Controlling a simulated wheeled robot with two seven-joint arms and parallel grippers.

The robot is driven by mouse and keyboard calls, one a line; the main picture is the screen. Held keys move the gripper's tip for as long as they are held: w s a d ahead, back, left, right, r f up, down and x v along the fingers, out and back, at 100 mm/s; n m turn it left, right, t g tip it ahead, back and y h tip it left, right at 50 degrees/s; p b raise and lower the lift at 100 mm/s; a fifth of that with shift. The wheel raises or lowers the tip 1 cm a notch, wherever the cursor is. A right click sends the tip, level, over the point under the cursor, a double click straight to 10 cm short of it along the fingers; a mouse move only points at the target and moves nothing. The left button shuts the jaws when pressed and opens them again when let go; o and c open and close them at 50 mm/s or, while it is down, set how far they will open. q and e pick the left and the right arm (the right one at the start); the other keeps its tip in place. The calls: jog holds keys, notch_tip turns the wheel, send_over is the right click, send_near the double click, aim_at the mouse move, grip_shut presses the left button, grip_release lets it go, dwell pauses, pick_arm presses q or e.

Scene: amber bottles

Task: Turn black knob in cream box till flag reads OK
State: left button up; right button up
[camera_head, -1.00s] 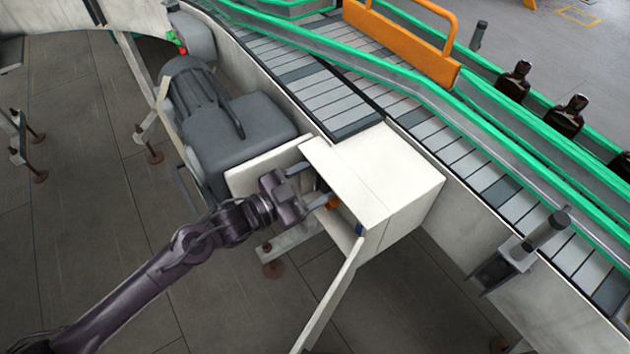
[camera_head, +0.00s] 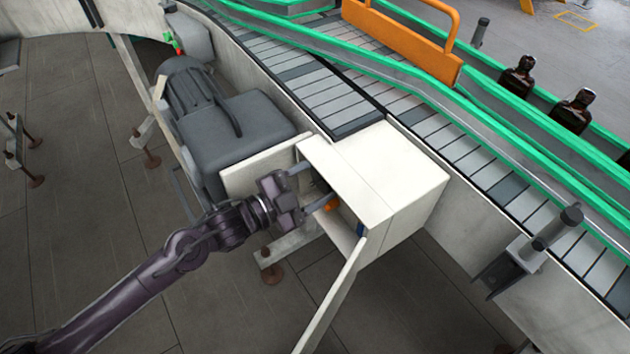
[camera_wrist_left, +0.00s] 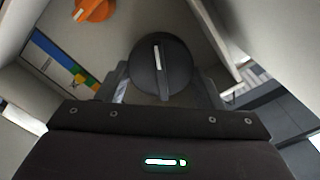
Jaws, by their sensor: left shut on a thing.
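The cream box (camera_head: 400,190) stands open beside the conveyor, its doors swung out. My left gripper (camera_head: 317,190) reaches into its open front. In the left wrist view the round black knob (camera_wrist_left: 161,68) has a white pointer line that stands nearly upright in the picture. My left gripper (camera_wrist_left: 162,85) is shut on the black knob, one finger on each side. An orange knob (camera_wrist_left: 95,9) sits at upper left, apart from the fingers; it also shows in the head view (camera_head: 331,204). I cannot make out a flag or its reading. My right gripper is out of view.
A strip with blue, green and yellow patches (camera_wrist_left: 62,62) is on the box's inner side. A grey motor (camera_head: 235,135) stands left of the box. The conveyor (camera_head: 462,155) with green rails runs behind it. Dark bottles (camera_head: 573,112) stand at the right.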

pick_arm(q)
jog(key=o, duration=0.7)
jog(key=shift+s+a+f, duration=0.1)
jog(key=shift+s+a, duration=0.1)
jog(key=shift+a, duration=0.05)
jog(key=b+v, duration=0.1)
jog(key=v, duration=0.6)
jog(key=shift+a, duration=0.1)
